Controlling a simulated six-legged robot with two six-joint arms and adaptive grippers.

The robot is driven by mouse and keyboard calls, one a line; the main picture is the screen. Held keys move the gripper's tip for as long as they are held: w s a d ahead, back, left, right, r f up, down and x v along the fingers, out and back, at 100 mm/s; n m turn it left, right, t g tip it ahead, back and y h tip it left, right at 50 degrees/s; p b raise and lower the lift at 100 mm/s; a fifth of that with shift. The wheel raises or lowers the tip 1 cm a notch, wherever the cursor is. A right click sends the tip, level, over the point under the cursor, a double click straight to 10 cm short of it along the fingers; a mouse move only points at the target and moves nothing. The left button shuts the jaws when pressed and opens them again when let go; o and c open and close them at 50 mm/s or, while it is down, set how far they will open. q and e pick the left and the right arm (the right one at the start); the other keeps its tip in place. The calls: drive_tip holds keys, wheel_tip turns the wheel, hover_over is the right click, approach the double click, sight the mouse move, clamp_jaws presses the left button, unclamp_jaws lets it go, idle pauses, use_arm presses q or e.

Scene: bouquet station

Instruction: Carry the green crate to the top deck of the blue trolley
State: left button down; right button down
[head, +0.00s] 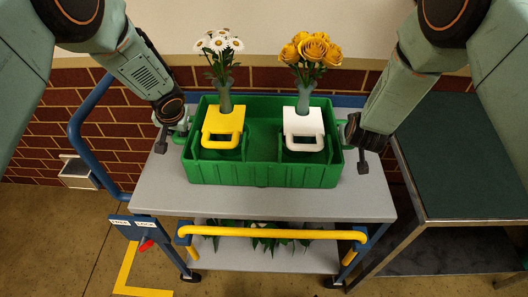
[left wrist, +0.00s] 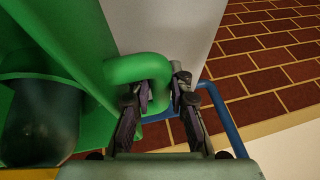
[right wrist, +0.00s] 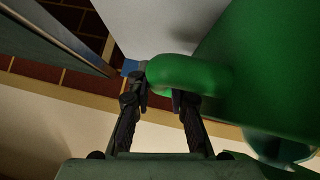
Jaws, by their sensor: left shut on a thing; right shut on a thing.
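The green crate (head: 262,173) is over the grey top deck (head: 165,190) of the blue trolley (head: 75,130). It looks level and appears to sit on the deck, though a small gap under it cannot be ruled out. My left gripper (head: 178,134) is shut on the crate's left handle, a green loop (left wrist: 138,68) in the left wrist view. My right gripper (head: 350,132) is shut on the right handle, which shows in the right wrist view (right wrist: 190,72). The crate holds a vase of white daisies (head: 219,45) and a vase of yellow roses (head: 312,48), both upright.
A yellow-handled piece (head: 222,120) and a white-handled piece (head: 304,122) surround the vases. A yellow bar (head: 270,233) crosses the trolley's front. Green leaves lie on the lower deck (head: 225,258). A FREE/LOCK plate (head: 133,226) has a red lever. A green-topped table (head: 465,160) stands close at right.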

use_arm(q)
drive_tip(key=shift+a+f, duration=0.1)
drive_tip(key=shift+a, duration=0.05)
use_arm(e)
drive_tip(key=shift+w+d, duration=0.15)
use_arm(q)
drive_tip(key=c, duration=1.6)
unclamp_jaws()
drive_tip(key=shift+s+f, duration=0.1)
drive_tip(key=shift+s, duration=0.05)
use_arm(e)
drive_tip(key=c, duration=1.6)
unclamp_jaws()
drive_tip(key=shift+s+f, duration=0.15)
drive_tip(key=shift+s, duration=0.05)
use_arm(q)
drive_tip(key=o, duration=0.3)
use_arm(e)
drive_tip(key=o, duration=0.3)
drive_tip(key=shift+s, duration=0.1)
use_arm(q)
drive_tip(key=shift+o, duration=0.4)
use_arm(e)
drive_tip(key=shift+o, duration=0.4)
use_arm(q)
drive_tip(key=shift+d, duration=0.2)
